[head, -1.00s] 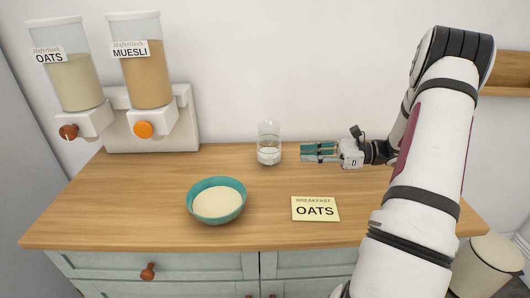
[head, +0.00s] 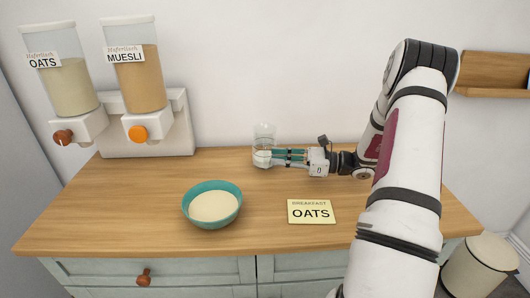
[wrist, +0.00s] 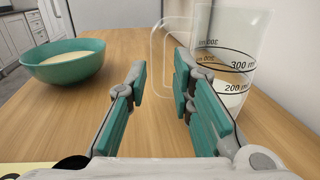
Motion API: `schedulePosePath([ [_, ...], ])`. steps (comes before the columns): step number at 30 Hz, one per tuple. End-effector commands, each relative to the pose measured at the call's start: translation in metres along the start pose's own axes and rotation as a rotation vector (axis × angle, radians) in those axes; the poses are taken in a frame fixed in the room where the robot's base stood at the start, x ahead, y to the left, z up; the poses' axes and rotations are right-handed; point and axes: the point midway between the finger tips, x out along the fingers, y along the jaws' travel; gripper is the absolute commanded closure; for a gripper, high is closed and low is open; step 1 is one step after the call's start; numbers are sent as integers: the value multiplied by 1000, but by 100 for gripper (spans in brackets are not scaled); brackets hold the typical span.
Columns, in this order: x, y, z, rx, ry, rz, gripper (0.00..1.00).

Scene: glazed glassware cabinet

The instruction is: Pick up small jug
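The small jug is a clear measuring jug (head: 264,137) with volume marks and a little pale content, upright on the wooden counter at the back. In the wrist view the jug (wrist: 232,50) stands at the right, beyond the right finger. Its clear handle (wrist: 158,55) points left and lies ahead of the gap between the fingertips. My gripper (head: 277,158) is open and empty at the jug's near right side in the head view, hiding part of its base. In the wrist view my gripper (wrist: 159,80) has its teal-padded fingers apart. I cannot tell whether a finger touches the jug.
A teal bowl (head: 231,216) with pale content stands at the front, also in the wrist view (wrist: 45,67). A card (head: 311,220) reading OATS lies on the counter. Oats (head: 72,85) and muesli (head: 141,79) dispensers stand at back left. The counter between the bowl and jug is clear.

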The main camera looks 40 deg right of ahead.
Motion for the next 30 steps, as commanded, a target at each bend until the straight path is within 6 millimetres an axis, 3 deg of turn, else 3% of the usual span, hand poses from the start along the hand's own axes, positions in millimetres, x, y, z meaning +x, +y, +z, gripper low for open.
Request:
schedulePosePath([
  [9, 41, 3, -3, 0, 0, 2, 78],
  [15, 42, 2, -3, 0, 0, 0, 78],
  [16, 42, 2, -3, 0, 0, 0, 80],
  [19, 42, 2, -3, 0, 0, 0, 100],
  [30, 42, 2, -2, -2, -1, 0, 100],
])
